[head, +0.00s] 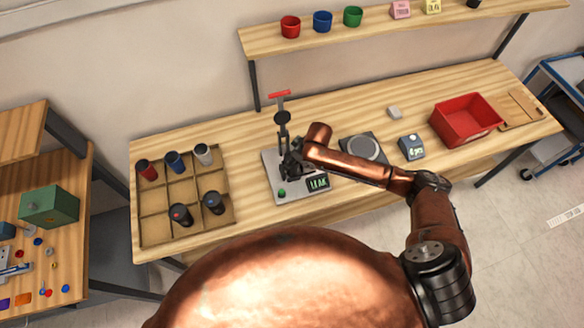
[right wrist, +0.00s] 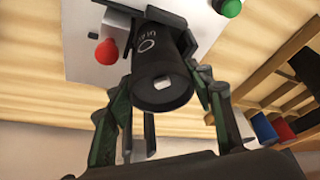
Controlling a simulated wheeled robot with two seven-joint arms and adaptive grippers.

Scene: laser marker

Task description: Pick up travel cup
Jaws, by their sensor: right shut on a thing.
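A black travel cup (right wrist: 160,70) with white lettering shows in the right wrist view, end-on towards the camera. My right gripper (right wrist: 165,88) is shut on it, with one finger on each side. In the head view my right gripper (head: 291,166) is over the light test stand (head: 300,196), below its red-handled press (head: 283,118). There the arm and the dark fixture largely hide the cup. I cannot tell whether the cup touches the stand. The stand's display (head: 318,184) reads "LEAK". My left gripper is not in view.
A divided wooden tray (head: 147,231) on the left holds several cups, with some compartments empty. Right of the stand are a round-plated scale (head: 363,149), a small display box (head: 411,146) and a red bin (head: 466,121). A shelf (head: 400,27) with coloured pots runs above.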

